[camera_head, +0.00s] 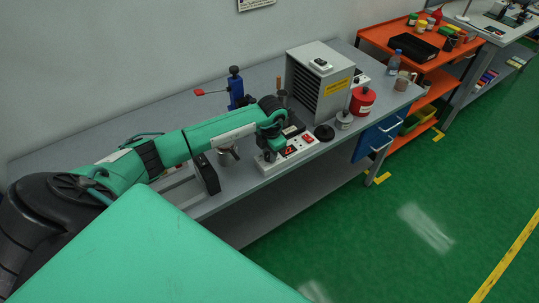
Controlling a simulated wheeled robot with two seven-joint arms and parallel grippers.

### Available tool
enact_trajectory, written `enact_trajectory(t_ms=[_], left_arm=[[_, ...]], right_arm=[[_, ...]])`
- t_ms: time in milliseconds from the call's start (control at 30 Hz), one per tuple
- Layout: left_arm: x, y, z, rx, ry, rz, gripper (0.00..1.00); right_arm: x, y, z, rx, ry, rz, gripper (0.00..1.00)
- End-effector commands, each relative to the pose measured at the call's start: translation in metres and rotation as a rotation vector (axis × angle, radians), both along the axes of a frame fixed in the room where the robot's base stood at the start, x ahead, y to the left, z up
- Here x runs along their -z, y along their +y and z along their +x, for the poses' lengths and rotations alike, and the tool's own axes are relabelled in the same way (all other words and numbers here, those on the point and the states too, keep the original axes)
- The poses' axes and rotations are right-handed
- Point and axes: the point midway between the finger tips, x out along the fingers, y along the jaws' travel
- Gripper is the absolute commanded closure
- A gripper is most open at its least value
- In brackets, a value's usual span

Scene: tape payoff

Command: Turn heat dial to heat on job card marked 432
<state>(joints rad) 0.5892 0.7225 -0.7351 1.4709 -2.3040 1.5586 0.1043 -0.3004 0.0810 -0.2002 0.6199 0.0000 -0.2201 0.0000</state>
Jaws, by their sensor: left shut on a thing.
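A white control box (292,154) sits at the front edge of the grey bench. It has a lit red display (289,150) and a red switch (307,138). The display's digits are too small to read. My left gripper (270,156) is at the left end of the box, shut on the small dark heat dial there, which the fingers mostly hide. A white card (256,4) is on the wall at the top edge; its print is unreadable, and I cannot tell whether it is the job card. My right gripper is out of view.
A grey louvred cabinet (303,90) stands behind the box. A red can (362,100), a metal pot (344,120) and a dark round disc (324,132) are to the right. A blue clamp-like tool (235,88) is behind my arm. An orange shelf cart (380,35) stands beyond.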

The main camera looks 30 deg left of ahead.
Motion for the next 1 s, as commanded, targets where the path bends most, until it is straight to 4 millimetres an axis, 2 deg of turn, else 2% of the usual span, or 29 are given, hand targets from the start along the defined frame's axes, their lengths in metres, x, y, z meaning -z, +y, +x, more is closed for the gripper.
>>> enact_trajectory(t_ms=[33, 200, 1000], left_arm=[[0.005, 0.002, 0.001, 0.035, -0.003, 0.004, 0.93], [0.006, 0.002, 0.001, 0.186, -0.003, 0.004, 0.93], [0.005, 0.002, -0.001, 0.947, -0.004, 0.002, 0.93]], right_arm=[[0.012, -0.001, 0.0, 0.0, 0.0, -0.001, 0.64], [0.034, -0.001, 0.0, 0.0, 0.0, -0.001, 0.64], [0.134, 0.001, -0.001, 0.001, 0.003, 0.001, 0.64]])
